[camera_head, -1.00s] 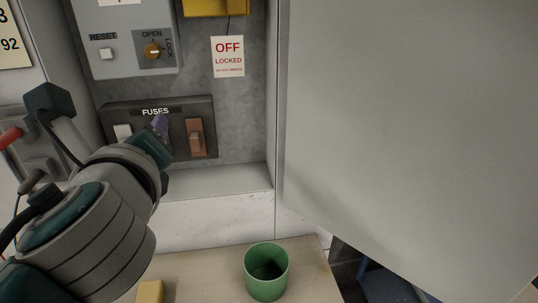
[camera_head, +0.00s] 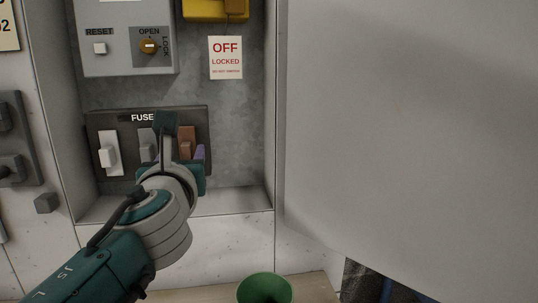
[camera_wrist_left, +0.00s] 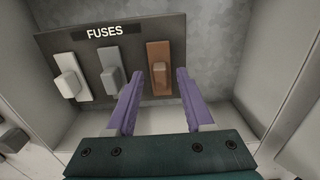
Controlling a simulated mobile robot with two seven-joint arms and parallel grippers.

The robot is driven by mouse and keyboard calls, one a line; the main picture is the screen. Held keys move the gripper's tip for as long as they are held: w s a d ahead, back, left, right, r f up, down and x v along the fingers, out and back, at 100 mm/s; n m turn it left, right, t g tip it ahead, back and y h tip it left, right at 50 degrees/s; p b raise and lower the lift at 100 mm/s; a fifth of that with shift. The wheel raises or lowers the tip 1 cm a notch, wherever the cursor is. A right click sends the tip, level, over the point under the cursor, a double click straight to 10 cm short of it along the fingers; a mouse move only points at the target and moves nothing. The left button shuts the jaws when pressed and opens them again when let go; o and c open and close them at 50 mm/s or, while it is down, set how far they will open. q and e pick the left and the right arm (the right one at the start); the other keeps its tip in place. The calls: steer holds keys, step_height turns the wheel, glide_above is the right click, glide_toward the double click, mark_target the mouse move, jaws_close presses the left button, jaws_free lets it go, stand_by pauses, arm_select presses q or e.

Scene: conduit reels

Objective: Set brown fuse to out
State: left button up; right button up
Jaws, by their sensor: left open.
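The brown fuse (camera_head: 187,142) is the rightmost of three on the dark fuse panel (camera_head: 120,116), partly hidden by my arm in the head view. My left gripper (camera_wrist_left: 157,84) has purple fingers. It is open, with the brown fuse seen between its fingertips and nothing held. Whether the fingers touch the fuse I cannot tell. The right gripper is not in view.
A white fuse (camera_head: 109,153) and a grey fuse (camera_wrist_left: 112,68) sit left of the brown one. A RESET and lock panel (camera_head: 126,62) is above. A large grey door (camera_head: 400,130) stands open at right. A green cup (camera_head: 264,288) is on the table below.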

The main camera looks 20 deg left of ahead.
arm_select(q)
steer(key=shift+w+a, duration=0.35)
steer(key=shift+w, duration=0.25)
jaws_close()
stand_by(1.1)
